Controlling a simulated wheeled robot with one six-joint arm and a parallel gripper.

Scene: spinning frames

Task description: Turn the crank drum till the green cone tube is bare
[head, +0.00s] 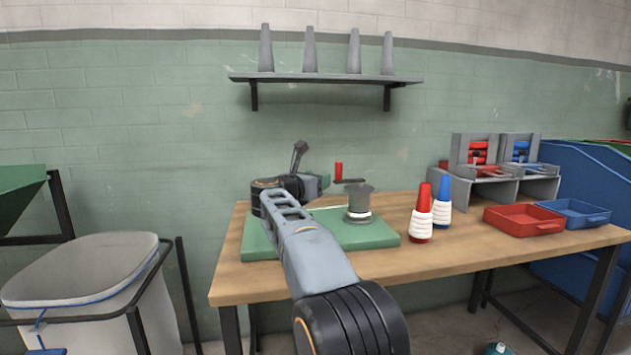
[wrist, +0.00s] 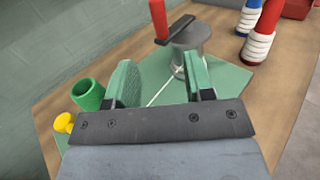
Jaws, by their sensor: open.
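The grey crank drum (head: 359,203) stands on a green board (head: 375,238), with a white band low on it. Its dark crank arm carries an upright red handle (head: 338,172). In the wrist view the drum (wrist: 192,42) and red handle (wrist: 158,18) lie beyond my fingertips. A hollow green tube (wrist: 88,94) shows left of my fingers; its lower part is hidden, so I cannot tell whether yarn is on it. A white thread (wrist: 160,90) runs from the drum's base toward my gripper. My gripper (wrist: 160,80) is open and empty, with green pads, above the board.
A yellow knob (wrist: 64,122) sits beside the green tube. Red (head: 421,215) and blue (head: 442,198) cones with white yarn stand right of the board. Red (head: 524,232) and blue trays (head: 575,222) lie farther right. A shelf (head: 325,79) holds several grey cones.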

